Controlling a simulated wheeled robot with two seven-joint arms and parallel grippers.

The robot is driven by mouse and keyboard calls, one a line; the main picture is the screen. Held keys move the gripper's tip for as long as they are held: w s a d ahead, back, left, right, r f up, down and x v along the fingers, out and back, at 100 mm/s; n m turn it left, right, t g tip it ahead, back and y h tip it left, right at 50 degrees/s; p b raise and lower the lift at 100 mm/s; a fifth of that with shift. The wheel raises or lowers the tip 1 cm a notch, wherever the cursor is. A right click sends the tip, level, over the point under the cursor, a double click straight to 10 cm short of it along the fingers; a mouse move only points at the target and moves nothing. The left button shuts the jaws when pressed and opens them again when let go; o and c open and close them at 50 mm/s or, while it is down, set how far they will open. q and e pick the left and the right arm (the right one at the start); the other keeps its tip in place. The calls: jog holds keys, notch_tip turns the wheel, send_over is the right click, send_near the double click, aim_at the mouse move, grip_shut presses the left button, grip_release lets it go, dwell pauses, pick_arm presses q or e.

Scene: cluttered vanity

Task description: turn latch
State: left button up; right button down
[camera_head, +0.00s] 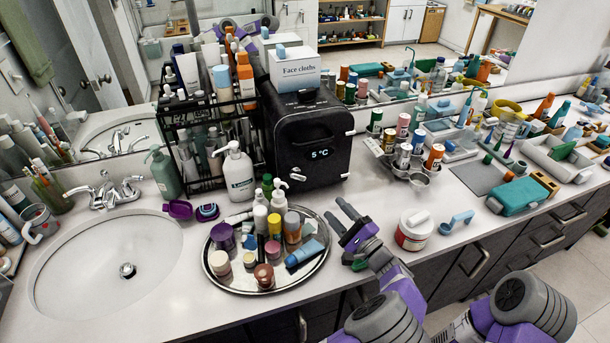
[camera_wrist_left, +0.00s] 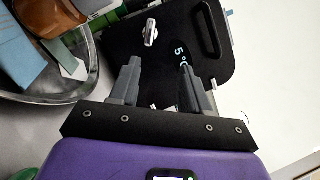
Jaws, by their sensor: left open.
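A black mini fridge (camera_head: 312,140) with a "5 °C" display stands on the counter, and its dark front also fills the upper middle of the left wrist view (camera_wrist_left: 165,25). A small silver latch (camera_head: 297,174) sits low on the fridge front; it also shows in the left wrist view (camera_wrist_left: 150,32). My left gripper (camera_head: 340,212) is open and empty, in front of the fridge at the tray's right edge. In the left wrist view its fingers (camera_wrist_left: 159,68) point toward the fridge front, with the latch beyond them and no visible contact. My right gripper is out of view.
A round mirrored tray (camera_head: 222,277) crowded with bottles and jars lies left of my left gripper. A red-and-white jar (camera_head: 413,230) stands to its right. A can rack (camera_head: 407,168) stands right of the fridge, and a box labelled "Face cloths" (camera_head: 296,70) is on top.

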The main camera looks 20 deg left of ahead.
aim_at(302, 179)
pick_arm(q)
jog(key=x, duration=0.4)
jog(key=f+b+x, duration=0.1)
jog(key=x, duration=0.4)
jog(key=f+b+x, duration=0.1)
jog(key=x, duration=0.4)
jog(key=shift+w+a, duration=0.1)
jog(key=shift+a, duration=0.25)
jog(key=shift+w+a+r, duration=0.1)
jog(key=shift+w+a, duration=0.15)
jog(key=shift+a, duration=0.05)
grip_shut()
